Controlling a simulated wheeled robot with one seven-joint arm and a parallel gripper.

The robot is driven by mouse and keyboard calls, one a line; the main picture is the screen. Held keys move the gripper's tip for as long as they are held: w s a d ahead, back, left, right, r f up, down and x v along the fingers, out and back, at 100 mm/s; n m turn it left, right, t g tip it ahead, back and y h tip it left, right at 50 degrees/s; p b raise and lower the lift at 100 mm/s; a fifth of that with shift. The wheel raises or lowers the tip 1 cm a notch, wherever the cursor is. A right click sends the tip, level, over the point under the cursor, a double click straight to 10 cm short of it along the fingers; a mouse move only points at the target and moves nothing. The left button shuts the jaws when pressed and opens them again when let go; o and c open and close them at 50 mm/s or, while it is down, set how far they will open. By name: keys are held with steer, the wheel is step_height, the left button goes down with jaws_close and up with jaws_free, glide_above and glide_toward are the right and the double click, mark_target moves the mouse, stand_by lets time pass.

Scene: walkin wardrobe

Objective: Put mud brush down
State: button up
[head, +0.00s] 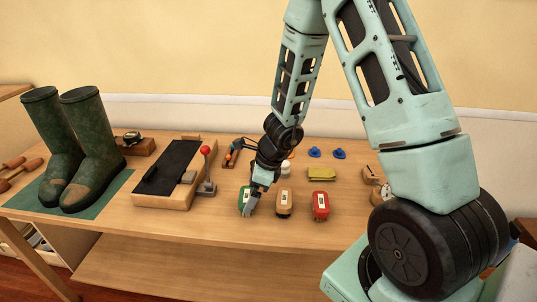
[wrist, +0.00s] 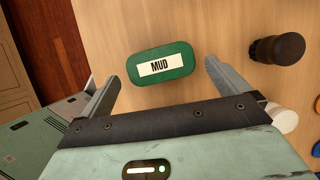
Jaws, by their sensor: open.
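The mud brush is a green block with a white label reading MUD. It rests on the wooden bench in the wrist view (wrist: 162,64), and it also shows in the head view (head: 243,200), partly hidden by my gripper. My gripper (head: 251,204) is right over and beside it at the bench. In the wrist view the two fingers (wrist: 162,76) are wide apart, one to each side of the brush, with visible gaps. The fingers hold nothing.
A tan brush (head: 284,202) and a red brush (head: 321,206) stand in a row to the right. A tray with a dark mat (head: 172,166), a red-knobbed lever (head: 206,172) and green boots (head: 82,150) are to the left. The bench's front strip (head: 220,230) is clear.

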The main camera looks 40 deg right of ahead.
steer(key=p+v, duration=0.5)
steer(key=v, duration=0.9)
steer(key=s+a+r+n+g, duration=0.2)
steer(key=s+a+r+n, duration=0.15)
steer(key=a+n, duration=0.5)
steer(key=s+a+r+n+g, duration=0.15)
steer(key=s+a+n, duration=0.25)
steer(key=a+n, duration=0.5)
steer(key=s+a+r+n+h, duration=0.1)
steer(key=s+a+r+n, duration=0.1)
steer(key=s+n, duration=0.4)
steer(key=s+a+r+n+h, duration=0.1)
steer(key=s+a+n, duration=0.3)
steer(key=n, duration=0.7)
steer(key=s, duration=0.2)
steer(key=shift+s+a+r+h, duration=0.3)
steer(key=shift+r+h, duration=0.05)
steer(key=shift+h, duration=0.05)
